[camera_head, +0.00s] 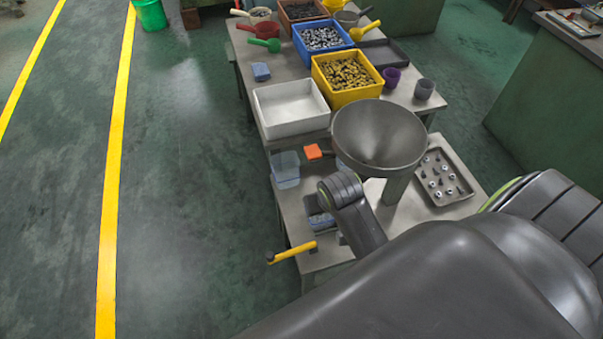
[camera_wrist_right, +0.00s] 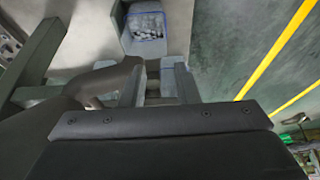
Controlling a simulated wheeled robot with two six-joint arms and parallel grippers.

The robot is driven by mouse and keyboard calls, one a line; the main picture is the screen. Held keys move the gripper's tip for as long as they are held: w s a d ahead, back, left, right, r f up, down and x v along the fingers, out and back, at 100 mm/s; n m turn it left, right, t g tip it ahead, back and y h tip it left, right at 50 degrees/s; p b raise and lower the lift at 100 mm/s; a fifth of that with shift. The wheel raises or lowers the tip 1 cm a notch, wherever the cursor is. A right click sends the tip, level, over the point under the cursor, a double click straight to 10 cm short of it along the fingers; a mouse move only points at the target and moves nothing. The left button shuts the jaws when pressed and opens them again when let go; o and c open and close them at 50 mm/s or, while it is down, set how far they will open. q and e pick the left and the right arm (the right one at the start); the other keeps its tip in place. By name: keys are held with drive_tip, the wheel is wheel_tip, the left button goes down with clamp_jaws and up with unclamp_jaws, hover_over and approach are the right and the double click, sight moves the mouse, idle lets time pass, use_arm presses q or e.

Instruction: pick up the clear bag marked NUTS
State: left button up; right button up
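In the right wrist view a clear bag (camera_wrist_right: 146,24) with small grey pieces inside and a blue line across it lies at the top of the picture. I cannot read a NUTS mark on it. In the head view a bluish thing, perhaps this bag (camera_head: 320,220), shows partly beside my dark right arm near the bench's front end. My right gripper (camera_wrist_right: 156,82) has its two fingers apart with a gap between them, and the bag is beyond the tips. My left gripper is not in view.
A metal funnel (camera_head: 379,135) on a post stands close to my right arm. A tray of parts (camera_head: 443,178) lies right of it. A clear tub (camera_head: 286,168), an orange-ended tool (camera_head: 313,152) and a yellow handle (camera_head: 292,252) are nearby. A white bin (camera_head: 291,107) and filled bins stand behind.

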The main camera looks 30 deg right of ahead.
drive_tip(key=shift+w+a+p+x, duration=0.1)
drive_tip(key=shift+w+p+x, duration=0.1)
drive_tip(key=shift+x, duration=2.3)
drive_tip(key=shift+w+a+p+x, duration=0.1)
drive_tip(key=shift+w+p+x, duration=0.1)
drive_tip(key=shift+x, duration=2.25)
drive_tip(key=shift+w+a+p+x, duration=0.1)
drive_tip(key=shift+w+x, duration=0.1)
drive_tip(key=shift+x, duration=2.3)
drive_tip(key=shift+w+d+f, duration=0.15)
drive_tip(key=shift+w+f, duration=0.15)
drive_tip(key=shift+f, duration=0.2)
clamp_jaws()
